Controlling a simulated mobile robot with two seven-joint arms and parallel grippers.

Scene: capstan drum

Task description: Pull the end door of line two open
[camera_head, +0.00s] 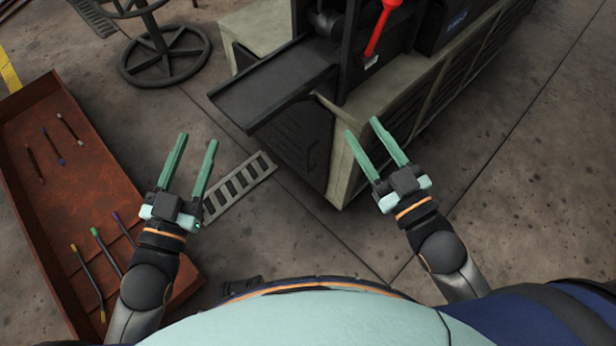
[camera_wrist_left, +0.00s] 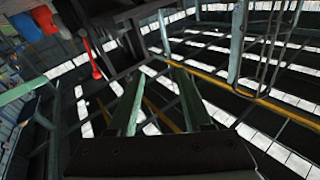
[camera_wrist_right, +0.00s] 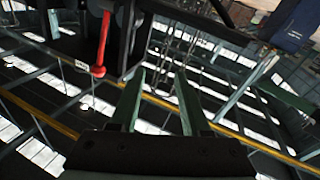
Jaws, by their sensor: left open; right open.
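A machine with a pale grey-green base (camera_head: 347,165) stands ahead of me. Its near end has a dark panel (camera_head: 298,143) with slots and a small dark handle-like bar near its right edge; it looks closed. No line number is legible. My left gripper (camera_head: 197,139) is open and empty, left of the machine and apart from it. My right gripper (camera_head: 361,126) is open and empty, in front of the machine's right corner in the picture; I cannot tell the gap. Both wrist views show bare fingers, left (camera_wrist_left: 158,80) and right (camera_wrist_right: 160,75), against the roof; neither shows the panel.
A dark tray (camera_head: 275,84) juts from the machine above the panel. A red lever (camera_head: 381,28) stands on top. A rusty bench (camera_head: 85,175) with several thin rods lies at left. A round stand (camera_head: 163,55) is behind it. A floor grate (camera_head: 240,186) lies between; floor at right is clear.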

